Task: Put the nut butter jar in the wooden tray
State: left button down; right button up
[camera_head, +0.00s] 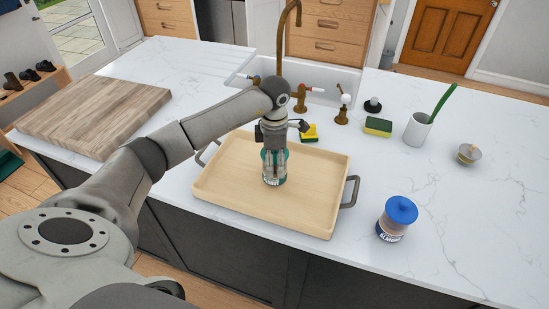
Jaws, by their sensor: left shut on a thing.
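The wooden tray (222,190) is a light, shallow rectangle with dark handles on the white counter. My left gripper (273,155) points down over the middle of the tray, shut on a jar with teal and pale parts (273,178). The gripper hides part of this jar, and its label is too small to read. It is upright, at or just above the tray floor; I cannot tell if it touches. Another jar, with a blue lid (397,212) and a dark label with white letters, stands on the counter right of the tray. My right gripper is not in view.
A wooden board (95,115) lies at the left. A sink with brass taps (300,98) is behind the tray. A sponge (378,126), a white cup with a green brush (417,130) and a small round item (469,154) stand at the right. The right front counter is clear.

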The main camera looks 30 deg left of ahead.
pick_arm(q)
jog(key=shift+f, duration=0.1)
jog(key=shift+c, duration=1.9)
grip_release()
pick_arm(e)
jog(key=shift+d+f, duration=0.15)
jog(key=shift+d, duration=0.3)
pick_arm(q)
jog(key=shift+r, duration=0.2)
notch_tip(320, 180, up, 10)
jog(key=b, duration=0.3)
jog(key=shift+r+b, duration=0.25)
jog(key=shift+b, duration=0.15)
jog(key=shift+r, duration=0.65)
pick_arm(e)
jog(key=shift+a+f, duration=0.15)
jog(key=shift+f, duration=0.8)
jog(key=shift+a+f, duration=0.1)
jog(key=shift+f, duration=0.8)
